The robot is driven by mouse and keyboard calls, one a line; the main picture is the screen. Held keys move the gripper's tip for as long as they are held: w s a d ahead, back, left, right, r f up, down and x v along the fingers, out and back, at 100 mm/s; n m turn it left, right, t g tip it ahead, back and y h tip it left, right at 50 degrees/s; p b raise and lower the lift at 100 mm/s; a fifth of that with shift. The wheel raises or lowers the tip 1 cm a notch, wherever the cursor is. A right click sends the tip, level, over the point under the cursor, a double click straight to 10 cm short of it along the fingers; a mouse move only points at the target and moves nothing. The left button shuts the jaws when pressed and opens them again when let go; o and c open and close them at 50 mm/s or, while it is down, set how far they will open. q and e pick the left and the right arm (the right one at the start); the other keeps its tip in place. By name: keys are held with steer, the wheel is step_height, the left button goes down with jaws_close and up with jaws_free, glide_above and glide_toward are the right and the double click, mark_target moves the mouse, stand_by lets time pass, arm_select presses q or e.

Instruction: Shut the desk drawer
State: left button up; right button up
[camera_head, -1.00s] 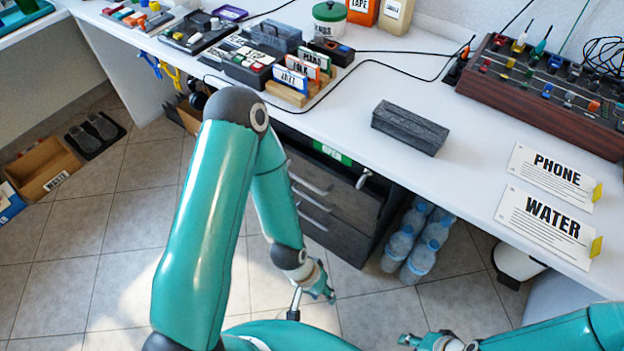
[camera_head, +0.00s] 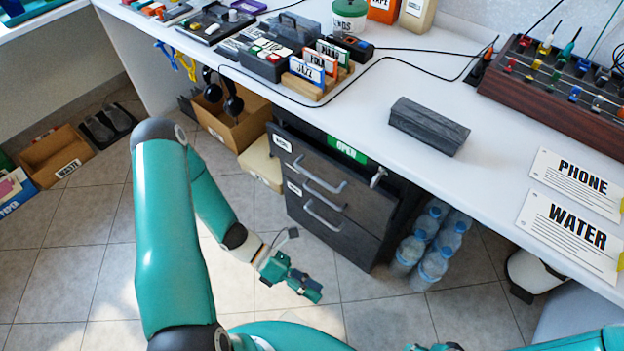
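The dark grey desk drawer unit (camera_head: 336,226) stands under the white desk, with several light handles on its fronts. Its top drawer (camera_head: 306,168) has a white label. A dark gap shows above its front, but I cannot tell clearly how far it stands out. A green OPEN label (camera_head: 347,150) is behind the top edge. My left gripper (camera_head: 298,284) is low in front of the unit, apart from it and holding nothing visible; its finger spacing is unclear. Only a sliver of my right gripper (camera_head: 436,347) shows at the bottom edge.
Water bottles (camera_head: 433,262) stand on the floor right of the unit. A cardboard box (camera_head: 236,126) with headphones and a cream case (camera_head: 262,163) are at its left. A grey case (camera_head: 428,126) lies on the desk. The tiled floor before the drawers is clear.

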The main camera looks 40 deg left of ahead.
arm_select(q)
steer(key=w+a+r+n+t, duration=0.3)
steer(key=w+a+n+t, duration=0.3)
steer(key=a+n+t, duration=0.35)
steer(key=n+t+y+b, duration=0.1)
steer(key=n+t+y, duration=0.4)
steer(key=n+t, duration=0.3)
glide_toward(316, 177)
steer(key=shift+n+g, duration=0.25)
steer(key=shift+g, duration=0.3)
steer(key=b+x, duration=0.1)
steer(key=x, duration=0.8)
steer(key=shift+w+d+r+b, duration=0.1)
steer(key=shift+w+r+b, duration=0.05)
steer(key=shift+w+b, duration=0.2)
jaws_close()
